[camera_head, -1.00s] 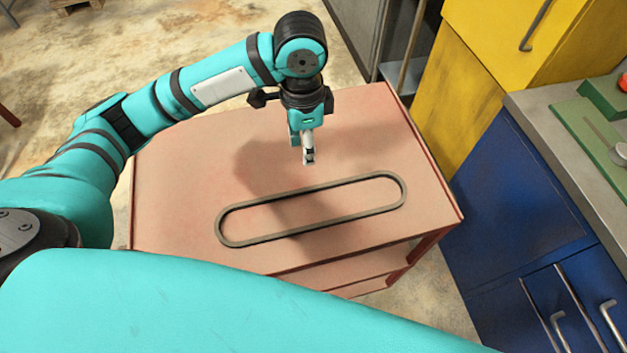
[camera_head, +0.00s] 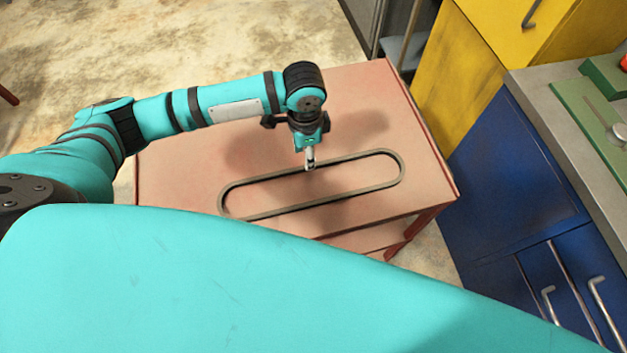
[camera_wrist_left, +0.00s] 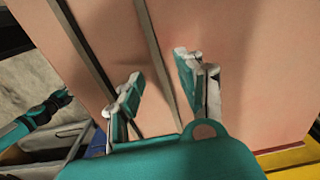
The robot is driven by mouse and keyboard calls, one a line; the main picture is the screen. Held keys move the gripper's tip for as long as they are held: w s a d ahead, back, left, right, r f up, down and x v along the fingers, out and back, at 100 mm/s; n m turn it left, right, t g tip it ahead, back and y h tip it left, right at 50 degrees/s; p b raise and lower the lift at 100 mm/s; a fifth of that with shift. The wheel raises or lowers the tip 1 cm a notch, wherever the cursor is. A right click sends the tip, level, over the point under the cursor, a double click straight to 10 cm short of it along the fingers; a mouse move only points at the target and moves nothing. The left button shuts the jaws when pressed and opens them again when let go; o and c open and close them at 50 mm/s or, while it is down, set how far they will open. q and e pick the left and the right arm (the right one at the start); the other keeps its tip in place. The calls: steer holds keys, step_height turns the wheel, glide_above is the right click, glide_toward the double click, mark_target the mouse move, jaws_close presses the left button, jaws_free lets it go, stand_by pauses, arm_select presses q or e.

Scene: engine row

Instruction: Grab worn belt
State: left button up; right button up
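The worn belt (camera_head: 320,202) is a dark, thin, long oval loop lying flat on the pinkish table top (camera_head: 170,170). My left gripper (camera_head: 310,166) points down at the belt's far strand, near its middle. In the left wrist view, its two fingers (camera_wrist_left: 158,73) are open, with one belt strand (camera_wrist_left: 154,45) running between them and the other strand off to the left. I cannot tell whether the fingertips touch the table or the belt. My right gripper is not in view.
A blue cabinet (camera_head: 515,180) with a grey worktop stands right of the table, with a yellow cabinet (camera_head: 440,75) behind it. The table top around the belt is clear. A large teal part of my own body covers the foreground.

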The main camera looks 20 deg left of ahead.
arm_select(q)
step_height(320, 180, down, 4)
steer(key=shift+d+r+p, duration=0.1)
steer(key=shift+d+p, duration=0.05)
steer(key=shift+p, duration=0.4)
steer(key=shift+f, duration=0.45)
jaws_close()
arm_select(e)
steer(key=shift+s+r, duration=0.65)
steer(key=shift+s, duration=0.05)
